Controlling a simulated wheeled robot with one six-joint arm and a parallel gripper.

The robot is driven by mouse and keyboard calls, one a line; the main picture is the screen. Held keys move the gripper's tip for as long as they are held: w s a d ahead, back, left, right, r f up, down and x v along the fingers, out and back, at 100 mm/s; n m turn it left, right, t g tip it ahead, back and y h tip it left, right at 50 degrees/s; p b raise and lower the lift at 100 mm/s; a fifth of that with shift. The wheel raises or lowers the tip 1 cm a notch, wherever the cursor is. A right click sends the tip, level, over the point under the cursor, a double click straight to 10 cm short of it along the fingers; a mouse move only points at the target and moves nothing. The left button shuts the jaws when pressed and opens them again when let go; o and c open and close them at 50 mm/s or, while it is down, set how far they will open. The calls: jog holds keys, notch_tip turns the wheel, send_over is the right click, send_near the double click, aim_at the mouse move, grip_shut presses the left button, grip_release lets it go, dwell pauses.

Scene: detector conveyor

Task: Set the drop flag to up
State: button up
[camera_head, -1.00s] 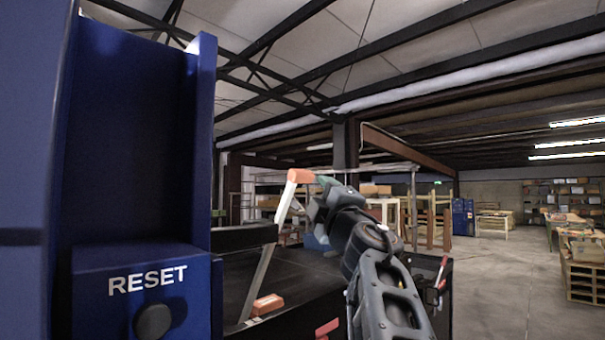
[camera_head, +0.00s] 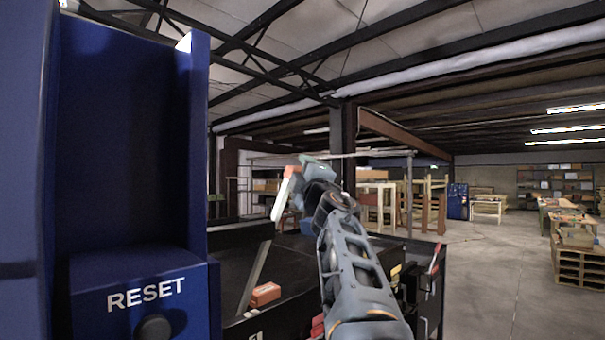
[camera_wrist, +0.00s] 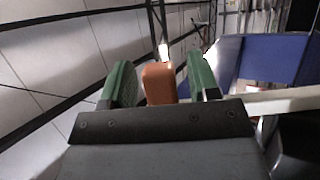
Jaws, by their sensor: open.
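The drop flag appears to be the white bar (camera_head: 281,198) with an orange tip (camera_head: 290,172), standing nearly upright and leaning slightly right in the head view. My gripper (camera_head: 308,165) is at its upper end, beside the orange tip. In the wrist view my gripper (camera_wrist: 158,82) is open, and its green fingers stand on either side of the orange tip (camera_wrist: 158,84), with gaps visible. I cannot tell whether either finger touches it. A white bar (camera_wrist: 290,100) also shows at the right there. The flag's lower end and pivot are hidden in the head view.
A blue housing with a RESET panel (camera_head: 143,285) and dark round button (camera_head: 153,328) stands close at left. A black conveyor surface (camera_head: 298,268) bears an orange object (camera_head: 265,294). A red-handled lever (camera_head: 434,262) is at right. Open floor (camera_head: 490,290) lies beyond it.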

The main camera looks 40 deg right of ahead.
grip_shut()
dwell(0.4)
jog(key=shift+f, duration=0.1)
